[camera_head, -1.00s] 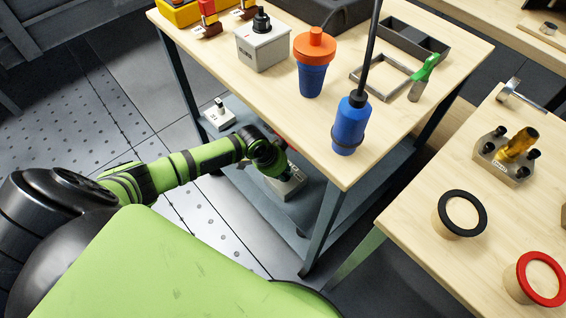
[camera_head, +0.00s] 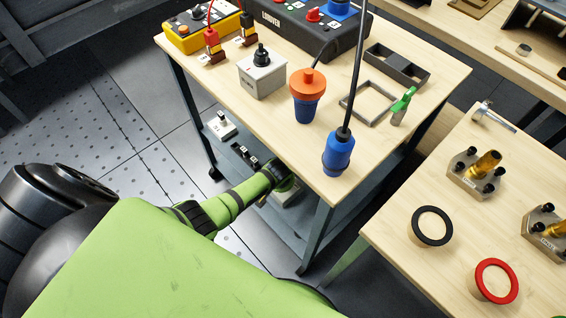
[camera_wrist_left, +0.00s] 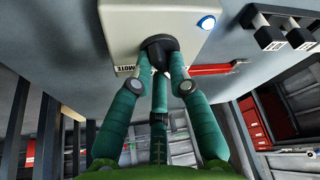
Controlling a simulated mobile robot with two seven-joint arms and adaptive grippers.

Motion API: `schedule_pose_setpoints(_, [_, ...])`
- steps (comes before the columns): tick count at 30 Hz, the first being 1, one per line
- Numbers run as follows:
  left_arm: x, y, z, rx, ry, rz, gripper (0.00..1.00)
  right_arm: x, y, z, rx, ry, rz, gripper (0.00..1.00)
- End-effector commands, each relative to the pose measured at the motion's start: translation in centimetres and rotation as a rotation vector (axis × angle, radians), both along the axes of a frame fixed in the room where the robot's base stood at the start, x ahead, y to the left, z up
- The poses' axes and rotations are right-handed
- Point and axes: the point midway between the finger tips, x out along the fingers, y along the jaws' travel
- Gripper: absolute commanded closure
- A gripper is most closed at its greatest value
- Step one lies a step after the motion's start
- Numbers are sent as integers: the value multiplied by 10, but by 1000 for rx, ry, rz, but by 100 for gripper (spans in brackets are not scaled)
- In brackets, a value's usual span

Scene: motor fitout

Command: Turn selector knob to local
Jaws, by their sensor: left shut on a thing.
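In the left wrist view a black selector knob (camera_wrist_left: 160,43) sits on a pale grey box (camera_wrist_left: 130,22), which has a round blue-lit button (camera_wrist_left: 206,22). A label ending in "MOTE" (camera_wrist_left: 124,69) is partly visible beside the fingers. My left gripper (camera_wrist_left: 160,62) has its green fingers closed around the knob. The knob's pointer is hidden, so its setting cannot be told. In the head view the box (camera_head: 286,198) is partly visible on the lower shelf, with my left arm reaching in under the tabletop. My right gripper is not in view.
The wooden tabletop (camera_head: 285,150) overhangs the shelf. It carries another grey knob box (camera_head: 262,75), an orange-and-blue connector (camera_head: 307,95), a blue plug (camera_head: 338,155) and a yellow box (camera_head: 190,38). A small white switch box (camera_head: 220,125) stands on the shelf. A red bar (camera_wrist_left: 215,69) lies beside the box.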

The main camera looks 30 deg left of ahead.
Motion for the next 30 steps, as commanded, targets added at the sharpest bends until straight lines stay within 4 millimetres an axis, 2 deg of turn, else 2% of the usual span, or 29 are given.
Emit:
schedule_pose_setpoints(12, [1, -2, 0, -3, 0, 173, 100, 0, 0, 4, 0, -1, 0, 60])
schedule_pose_setpoints(28, [2, -1, 0, -1, 0, 191, 100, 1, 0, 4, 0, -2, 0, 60])
schedule_pose_setpoints(29, [2, -1, 0, -1, 0, 191, 71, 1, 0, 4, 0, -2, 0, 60])
schedule_pose_setpoints(30, [2, -1, 0, -1, 0, 191, 71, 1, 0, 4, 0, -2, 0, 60])
